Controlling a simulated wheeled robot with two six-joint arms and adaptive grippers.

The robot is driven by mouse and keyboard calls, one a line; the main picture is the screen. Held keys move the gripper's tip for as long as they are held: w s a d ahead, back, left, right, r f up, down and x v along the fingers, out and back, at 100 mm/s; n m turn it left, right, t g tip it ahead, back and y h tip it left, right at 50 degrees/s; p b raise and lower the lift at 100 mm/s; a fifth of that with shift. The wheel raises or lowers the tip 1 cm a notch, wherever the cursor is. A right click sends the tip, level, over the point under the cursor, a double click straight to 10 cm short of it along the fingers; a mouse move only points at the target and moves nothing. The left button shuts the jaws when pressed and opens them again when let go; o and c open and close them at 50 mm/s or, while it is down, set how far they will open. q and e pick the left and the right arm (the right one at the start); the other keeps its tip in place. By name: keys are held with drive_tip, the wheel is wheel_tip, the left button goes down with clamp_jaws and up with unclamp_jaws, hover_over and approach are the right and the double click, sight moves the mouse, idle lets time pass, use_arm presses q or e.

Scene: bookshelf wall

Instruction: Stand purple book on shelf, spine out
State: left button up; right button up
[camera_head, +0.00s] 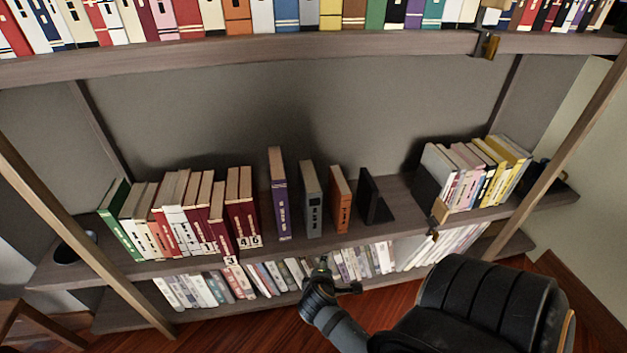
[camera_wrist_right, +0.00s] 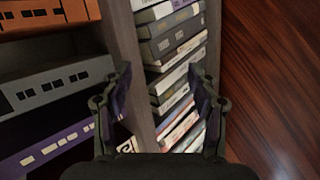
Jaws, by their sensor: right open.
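The purple book (camera_head: 280,195) stands upright on the middle shelf (camera_head: 400,203), its lettered spine facing out, with gaps on both sides. In the right wrist view the purple book (camera_wrist_right: 60,146) lies at lower left, the picture being turned sideways. My right gripper (camera_head: 322,266) is in front of and below the shelf edge, to the right of the purple book and apart from it. In the wrist view its two fingers (camera_wrist_right: 160,84) are spread with nothing held between them. My left gripper is out of view.
A grey book (camera_head: 312,198), an orange book (camera_head: 340,200) and a black bookend (camera_head: 372,200) stand right of the purple book. Dark red books (camera_head: 240,205) stand to its left. A lower row of books (camera_head: 360,262) is behind my gripper. A black chair (camera_head: 490,310) stands at lower right.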

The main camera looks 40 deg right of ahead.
drive_tip(key=s+a+f+m+g+y, duration=0.2)
drive_tip(key=s+a+m+g+y, duration=0.2)
drive_tip(key=s+a+m+y, duration=0.3)
drive_tip(key=s+a+m, duration=0.1)
drive_tip(key=s+a, duration=0.1)
drive_tip(key=a, duration=0.3)
drive_tip(key=shift+s+f, duration=0.2)
drive_tip(key=shift+f, duration=0.1)
drive_tip(key=shift+d, duration=0.1)
use_arm(q)
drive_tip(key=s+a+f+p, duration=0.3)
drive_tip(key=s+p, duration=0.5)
drive_tip(key=p, duration=0.6)
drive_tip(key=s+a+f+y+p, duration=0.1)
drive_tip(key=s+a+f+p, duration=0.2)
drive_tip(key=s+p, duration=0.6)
drive_tip(key=p, duration=0.5)
use_arm(e)
drive_tip(key=s+d+f, duration=0.3)
drive_tip(key=s, duration=0.5)
drive_tip(key=s+d+f, duration=0.3)
drive_tip(key=s, duration=0.6)
drive_tip(key=shift+h, duration=0.4)
